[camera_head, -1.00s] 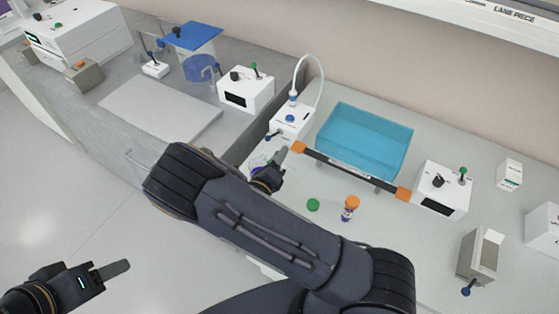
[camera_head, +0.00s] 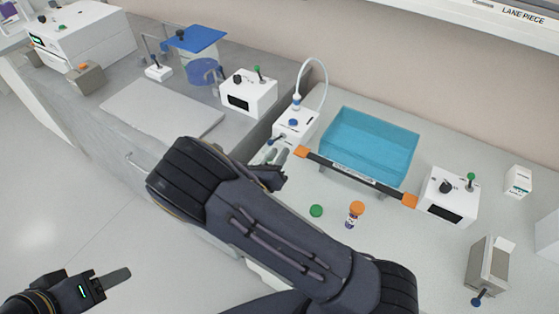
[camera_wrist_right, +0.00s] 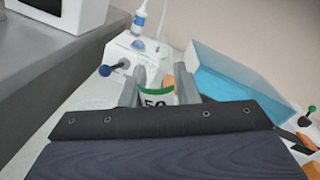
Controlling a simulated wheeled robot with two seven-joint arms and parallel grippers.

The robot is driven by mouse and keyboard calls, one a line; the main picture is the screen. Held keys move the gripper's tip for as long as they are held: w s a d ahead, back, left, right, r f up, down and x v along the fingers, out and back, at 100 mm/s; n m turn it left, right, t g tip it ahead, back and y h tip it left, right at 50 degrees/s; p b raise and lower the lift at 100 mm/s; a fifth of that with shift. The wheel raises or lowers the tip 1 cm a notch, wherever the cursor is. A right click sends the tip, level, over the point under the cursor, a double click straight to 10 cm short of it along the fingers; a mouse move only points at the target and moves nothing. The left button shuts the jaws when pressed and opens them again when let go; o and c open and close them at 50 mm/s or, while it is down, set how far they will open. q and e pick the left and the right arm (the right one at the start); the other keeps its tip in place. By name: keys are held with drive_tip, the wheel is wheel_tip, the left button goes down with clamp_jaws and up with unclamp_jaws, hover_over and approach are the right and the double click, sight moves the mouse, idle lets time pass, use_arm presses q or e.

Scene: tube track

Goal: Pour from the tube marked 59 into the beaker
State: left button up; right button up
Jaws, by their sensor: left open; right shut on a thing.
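My right gripper (camera_head: 279,157) is beside the white device with a hose. It is shut on a tube (camera_wrist_right: 157,95) with a green rim; the wrist view shows its dark number only in part, reading like 5 and a second cut-off digit. The gripper body hides the tube's lower part. A green cap (camera_head: 316,211) lies on the bench. I see no beaker clearly now; my right arm covers part of the bench. My left gripper (camera_head: 118,278) is open and empty at lower left, over the floor.
An orange-capped tube (camera_head: 355,214) stands near the green cap. A blue bin (camera_head: 368,148) sits behind a black bar with orange ends (camera_head: 356,175). The white hose device (camera_head: 294,126) is left of it. A white box with knobs (camera_head: 447,196) and a grey holder (camera_head: 487,265) are right.

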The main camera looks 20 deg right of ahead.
drive_tip(key=shift+w+r+m, duration=0.1)
drive_tip(key=shift+r+m, duration=0.05)
drive_tip(key=shift+m, duration=0.15)
drive_tip(key=m+b, duration=0.1)
drive_tip(key=s+d+m+b, duration=0.1)
drive_tip(key=m, duration=0.1)
drive_tip(key=s+d+m+b, duration=0.1)
drive_tip(key=m+b, duration=0.1)
drive_tip(key=shift+s, duration=0.1)
